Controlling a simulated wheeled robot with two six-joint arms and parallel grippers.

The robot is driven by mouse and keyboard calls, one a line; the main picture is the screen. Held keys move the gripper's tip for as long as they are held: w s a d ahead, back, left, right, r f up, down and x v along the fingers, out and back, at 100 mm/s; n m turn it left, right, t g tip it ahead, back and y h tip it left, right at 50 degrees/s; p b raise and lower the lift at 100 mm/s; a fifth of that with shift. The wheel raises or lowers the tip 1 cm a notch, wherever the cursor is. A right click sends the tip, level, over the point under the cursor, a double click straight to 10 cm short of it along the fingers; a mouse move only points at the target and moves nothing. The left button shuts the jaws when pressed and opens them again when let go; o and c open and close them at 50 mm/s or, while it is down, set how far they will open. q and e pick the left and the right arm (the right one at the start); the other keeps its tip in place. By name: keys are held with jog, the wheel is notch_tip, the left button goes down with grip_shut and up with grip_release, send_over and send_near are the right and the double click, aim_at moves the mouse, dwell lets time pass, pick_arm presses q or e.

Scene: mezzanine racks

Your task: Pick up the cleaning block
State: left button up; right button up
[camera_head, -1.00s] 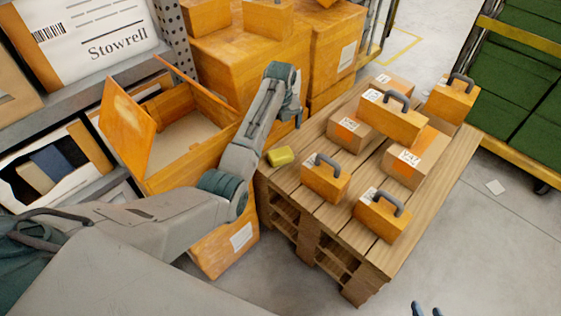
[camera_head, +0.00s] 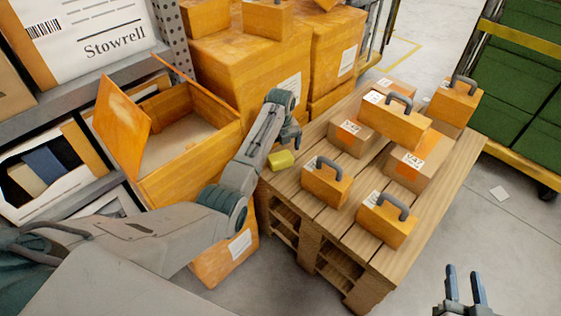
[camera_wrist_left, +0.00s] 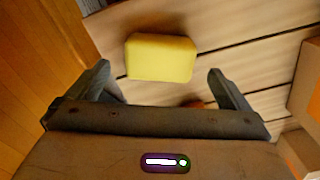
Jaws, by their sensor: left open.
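The cleaning block is a small yellow block (camera_head: 281,160) lying on the near left corner of the wooden pallet stack (camera_head: 330,218). My left gripper (camera_head: 291,140) is just above and beside it. In the left wrist view the yellow block (camera_wrist_left: 160,57) lies ahead of the open fingers (camera_wrist_left: 160,84), roughly centred between them, and nothing is held. My right gripper (camera_head: 466,284) shows at the bottom right, its two blue fingers apart and empty, over the grey floor.
Orange boxes with grey handles (camera_head: 326,184) and cardboard cartons (camera_head: 406,165) stand on the pallet near the block. An open orange crate (camera_head: 190,175) is at the left beside the arm. Green stacks on a yellow-edged cart (camera_head: 530,75) stand at the right.

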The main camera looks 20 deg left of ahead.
aim_at(281, 156)
pick_arm(q)
notch_tip(281, 156, down, 4)
jog(key=shift+f+b, duration=0.1)
jog(key=shift+b, duration=0.4)
jog(key=shift+f, duration=0.15)
jog(key=c, duration=1.1)
pick_arm(e)
notch_tip(281, 156, up, 7)
jog(key=w+t, duration=0.1)
jog(key=t, duration=0.3)
jog(key=shift+w+d+f, duration=0.15)
jog(key=shift+w+d, duration=0.05)
pick_arm(q)
jog(key=shift+r, duration=0.2)
pick_arm(e)
jog(key=shift+f, duration=0.1)
